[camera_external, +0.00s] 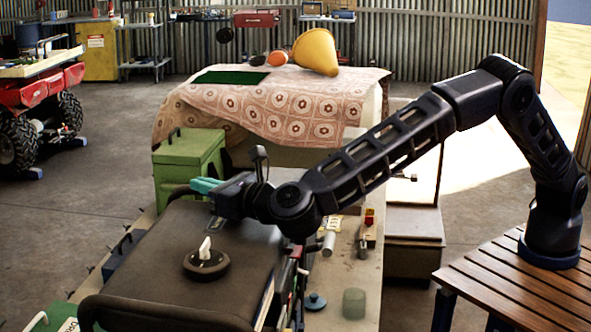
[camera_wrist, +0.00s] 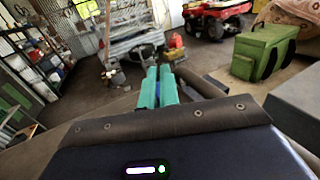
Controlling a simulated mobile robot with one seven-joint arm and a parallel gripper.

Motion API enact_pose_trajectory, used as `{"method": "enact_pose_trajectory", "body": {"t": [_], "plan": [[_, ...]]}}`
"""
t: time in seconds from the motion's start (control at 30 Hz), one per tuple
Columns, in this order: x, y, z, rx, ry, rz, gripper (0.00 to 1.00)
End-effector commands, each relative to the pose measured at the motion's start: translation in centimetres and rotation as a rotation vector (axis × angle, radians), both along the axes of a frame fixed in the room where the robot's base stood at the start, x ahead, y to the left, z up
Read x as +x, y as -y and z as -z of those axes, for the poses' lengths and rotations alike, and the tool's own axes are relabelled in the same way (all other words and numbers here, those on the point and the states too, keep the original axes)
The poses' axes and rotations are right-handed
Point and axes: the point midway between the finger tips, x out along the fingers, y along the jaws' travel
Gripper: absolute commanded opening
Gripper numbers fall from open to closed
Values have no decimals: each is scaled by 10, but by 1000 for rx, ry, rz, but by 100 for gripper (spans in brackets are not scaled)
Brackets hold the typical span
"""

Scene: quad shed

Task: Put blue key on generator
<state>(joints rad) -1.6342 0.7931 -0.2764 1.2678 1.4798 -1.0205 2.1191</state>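The dark box with a tubular frame, which looks like the generator (camera_external: 165,245), fills the lower left of the external view. A round black cap with a white piece (camera_external: 206,262) sits on its top. My gripper (camera_external: 204,185) is over the far edge of that top, pointing left, its teal fingers close together. In the wrist view the fingers (camera_wrist: 157,88) lie side by side with almost no gap, and nothing shows between them. I cannot make out a blue key in either view.
A narrow bench right of the generator holds a small blue lid-like item (camera_external: 315,301) and a grey-green cylinder (camera_external: 354,303). A green box (camera_external: 188,165) stands behind the generator. A cloth-covered table (camera_external: 310,115) is farther back. A red quad (camera_external: 40,100) stands at left.

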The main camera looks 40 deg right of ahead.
Motion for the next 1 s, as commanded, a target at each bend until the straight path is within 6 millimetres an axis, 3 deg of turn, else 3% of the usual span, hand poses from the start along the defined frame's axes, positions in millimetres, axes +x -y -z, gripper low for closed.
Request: {"method": "enact_pose_trajectory", "body": {"t": [0.3,0.4,0.43,0.77,1.0], "plan": [[0,0,2,1,0,0,0],[0,0,1,1,0,0,23],[0,0,1,1,0,0,25],[-2,0,0,1,0,-1,25],[-30,12,-1,1,-3,-2,25]]}}
